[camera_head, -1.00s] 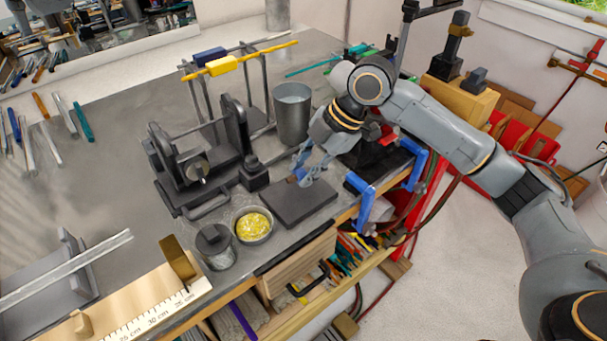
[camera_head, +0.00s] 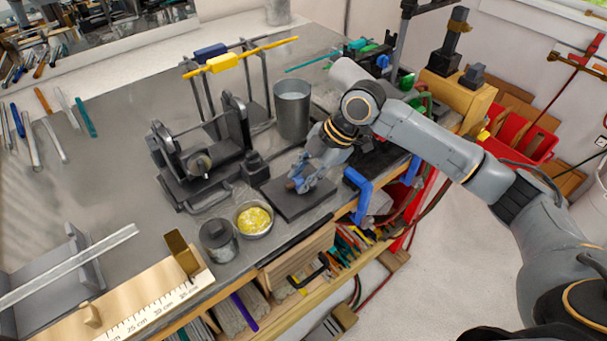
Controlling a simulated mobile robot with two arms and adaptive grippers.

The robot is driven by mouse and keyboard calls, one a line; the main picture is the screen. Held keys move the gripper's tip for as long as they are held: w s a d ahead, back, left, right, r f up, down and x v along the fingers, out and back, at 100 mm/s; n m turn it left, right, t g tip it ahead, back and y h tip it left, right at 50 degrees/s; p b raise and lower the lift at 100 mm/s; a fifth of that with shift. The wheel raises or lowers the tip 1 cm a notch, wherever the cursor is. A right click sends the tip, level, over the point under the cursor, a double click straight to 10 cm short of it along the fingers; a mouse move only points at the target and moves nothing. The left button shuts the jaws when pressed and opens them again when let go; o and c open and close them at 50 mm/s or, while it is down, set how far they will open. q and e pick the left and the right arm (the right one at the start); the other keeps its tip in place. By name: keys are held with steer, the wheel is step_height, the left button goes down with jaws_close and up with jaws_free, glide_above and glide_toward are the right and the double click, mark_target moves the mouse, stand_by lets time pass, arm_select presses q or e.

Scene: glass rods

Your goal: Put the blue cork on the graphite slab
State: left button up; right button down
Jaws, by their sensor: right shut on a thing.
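The graphite slab (camera_head: 312,206) is a flat dark plate lying on the bench near its front edge. My right gripper (camera_head: 298,184) is low over the slab's back left part, shut on the blue cork. The cork is small and mostly hidden by the fingers; only a small bit shows at the fingertips. I cannot tell whether it touches the slab. My left gripper is not in view.
Blue clamps (camera_head: 358,195) grip the front edge.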

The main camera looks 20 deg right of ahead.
steer(key=c, duration=1.1)
jaws_free()
steer(key=shift+s+f, duration=0.25)
steer(key=shift+f, duration=0.25)
steer(key=shift+w, duration=0.2)
steer(key=shift+r, duration=0.1)
steer(key=shift+r, duration=0.15)
steer(key=b+v, duration=0.2)
steer(key=v, duration=1.1)
steer(key=shift+w+a+r, duration=0.1)
steer(key=shift+w+a, duration=0.1)
